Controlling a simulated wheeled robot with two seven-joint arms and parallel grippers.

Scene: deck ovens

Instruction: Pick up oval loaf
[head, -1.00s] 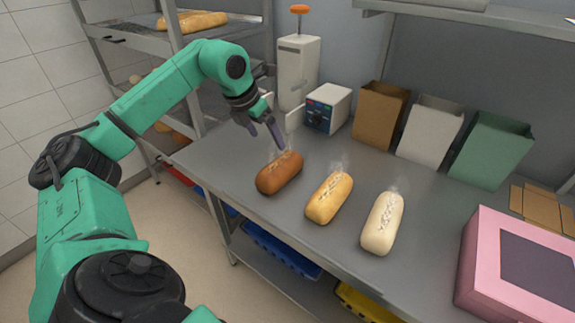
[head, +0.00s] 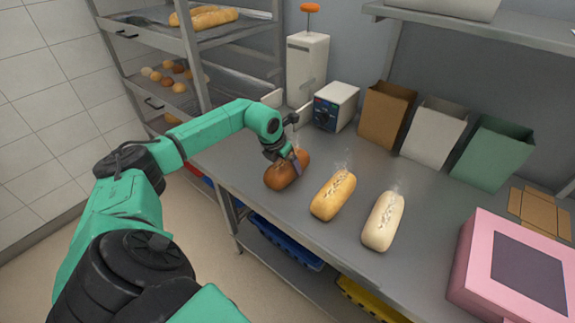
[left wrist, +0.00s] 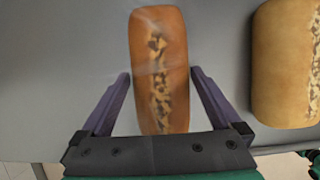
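Three oval loaves lie in a row on the steel table: a dark brown loaf (head: 281,177), a golden loaf (head: 332,196) and a pale loaf (head: 382,221). My left gripper (head: 291,163) is down at the dark brown loaf, which it partly hides in the head view. In the left wrist view the open purple fingers (left wrist: 160,76) stand on either side of the brown loaf (left wrist: 160,50), with narrow gaps at the tips. The golden loaf (left wrist: 287,65) is to the right there. My right gripper is not in view.
The steel table (head: 400,180) has free room behind the loaves. Brown (head: 383,115), white (head: 432,133) and green (head: 492,153) paper bags stand at the back. A pink box (head: 510,270) is at the right. A rack (head: 190,45) stands left.

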